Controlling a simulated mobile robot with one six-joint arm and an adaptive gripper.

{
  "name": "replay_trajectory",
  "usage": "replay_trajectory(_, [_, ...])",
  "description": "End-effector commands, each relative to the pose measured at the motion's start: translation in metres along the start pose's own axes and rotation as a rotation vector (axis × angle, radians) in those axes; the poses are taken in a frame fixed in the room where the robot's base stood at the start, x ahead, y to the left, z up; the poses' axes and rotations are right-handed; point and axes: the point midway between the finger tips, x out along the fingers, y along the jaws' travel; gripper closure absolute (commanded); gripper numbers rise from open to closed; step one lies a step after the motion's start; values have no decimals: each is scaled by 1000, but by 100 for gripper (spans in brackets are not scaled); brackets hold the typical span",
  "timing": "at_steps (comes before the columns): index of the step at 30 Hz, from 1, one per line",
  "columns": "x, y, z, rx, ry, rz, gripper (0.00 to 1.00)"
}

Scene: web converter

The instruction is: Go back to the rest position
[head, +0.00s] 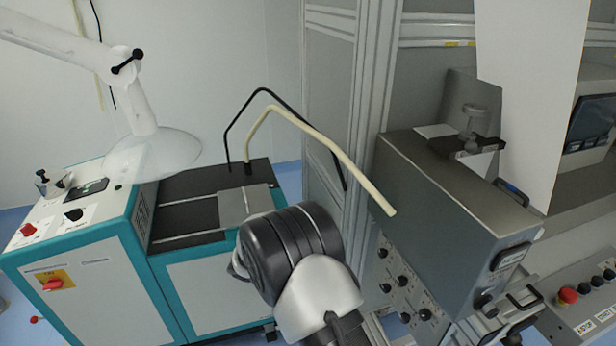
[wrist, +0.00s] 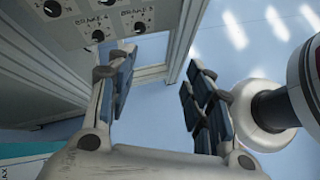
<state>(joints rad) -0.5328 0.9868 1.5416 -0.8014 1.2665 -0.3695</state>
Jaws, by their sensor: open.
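My gripper (wrist: 158,80) shows in the wrist view with its two dark-padded fingers well apart. Nothing is between the fingers; blue floor and part of a metal frame show beyond them. In the head view my own dark and white arm part (head: 300,255) is at the lower middle, and the gripper itself cannot be made out there.
A grey control box (head: 440,200) stands close on the right, with a knob panel (head: 400,285) below it; this panel also shows in the wrist view (wrist: 105,22). A teal and white machine (head: 205,285) stands left. A metal post (head: 365,100) rises behind.

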Motion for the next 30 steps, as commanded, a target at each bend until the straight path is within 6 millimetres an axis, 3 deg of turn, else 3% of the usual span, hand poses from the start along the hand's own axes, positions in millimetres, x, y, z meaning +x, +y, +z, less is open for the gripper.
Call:
replay_trajectory(1, [-11, 2, 26, 67, 42, -26, 53])
replay_trajectory(6, [-36, -9, 96, 284, 175, -120, 53])
replay_trajectory(15, [-70, -58, 202, 673, 409, -266, 53])
replay_trajectory(24, [-92, -131, 269, 1062, 644, -384, 53])
replay_trajectory(30, [-102, -178, 286, 1302, 797, -446, 53])
